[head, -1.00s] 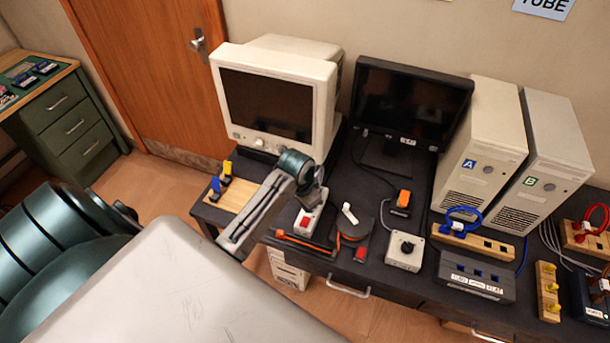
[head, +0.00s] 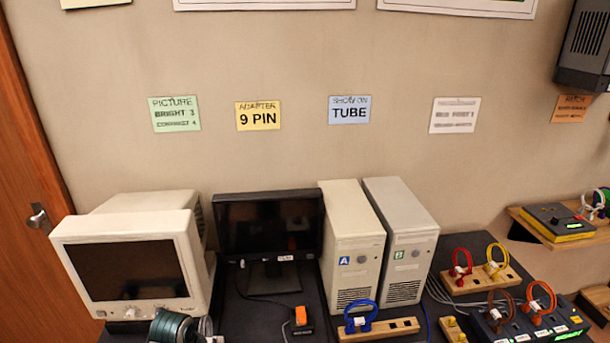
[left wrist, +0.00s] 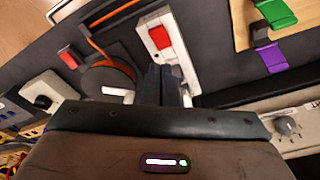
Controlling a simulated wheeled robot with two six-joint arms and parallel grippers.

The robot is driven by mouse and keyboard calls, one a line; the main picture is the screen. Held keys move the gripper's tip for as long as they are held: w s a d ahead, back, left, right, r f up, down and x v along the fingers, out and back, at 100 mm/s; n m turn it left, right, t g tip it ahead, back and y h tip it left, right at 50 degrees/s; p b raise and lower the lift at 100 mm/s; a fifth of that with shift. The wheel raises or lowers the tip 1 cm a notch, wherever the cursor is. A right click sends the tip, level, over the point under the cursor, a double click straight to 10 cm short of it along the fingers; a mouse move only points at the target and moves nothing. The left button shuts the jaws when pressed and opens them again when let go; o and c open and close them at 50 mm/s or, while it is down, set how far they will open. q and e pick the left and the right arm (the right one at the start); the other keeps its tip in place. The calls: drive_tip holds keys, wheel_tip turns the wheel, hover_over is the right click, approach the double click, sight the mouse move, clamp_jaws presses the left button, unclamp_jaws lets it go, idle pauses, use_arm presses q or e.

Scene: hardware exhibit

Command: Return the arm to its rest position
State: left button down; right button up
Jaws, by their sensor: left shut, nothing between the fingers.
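My left arm shows only as a dark green and grey link (head: 175,328) at the bottom edge of the head view, in front of the CRT monitor. My left gripper (left wrist: 163,72) shows in the left wrist view. Its dark fingers are together with nothing between them, above the dark desk. A white power strip with a red switch (left wrist: 158,38) lies just beyond the fingertips. My right gripper is in neither view.
The CRT monitor (head: 130,262), a flat black monitor (head: 268,225), tower A (head: 352,240) and tower B (head: 402,235) stand along the wall. A wooden block with a blue cable loop (head: 385,329) sits in front. A small shelf (head: 585,236) is at right.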

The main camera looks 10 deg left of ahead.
use_arm(q)
drive_tip(key=s+d+r+n+t+y, duration=0.1)
drive_tip(key=s+d+r, duration=0.15)
drive_tip(key=s, duration=0.85)
drive_tip(key=s+d+r+n+t, duration=0.1)
drive_tip(key=s+r, duration=0.2)
drive_tip(key=s, duration=0.8)
wheel_tip(320, 180, down, 37)
drive_tip(key=a+g+b, duration=0.1)
drive_tip(key=a+b, duration=0.1)
drive_tip(key=b, duration=0.6)
drive_tip(key=s+f+b, duration=0.3)
drive_tip(key=s+f, duration=0.6)
drive_tip(key=f, duration=0.4)
drive_tip(key=s+a+f+g+b, duration=0.1)
drive_tip(key=s+f+b, duration=0.2)
drive_tip(key=s+f, duration=0.7)
wheel_tip(320, 180, down, 4)
drive_tip(key=shift+s+a+r+n+g, duration=0.15)
drive_tip(key=shift+s+a+n+g, duration=0.15)
drive_tip(key=shift+n, duration=0.1)
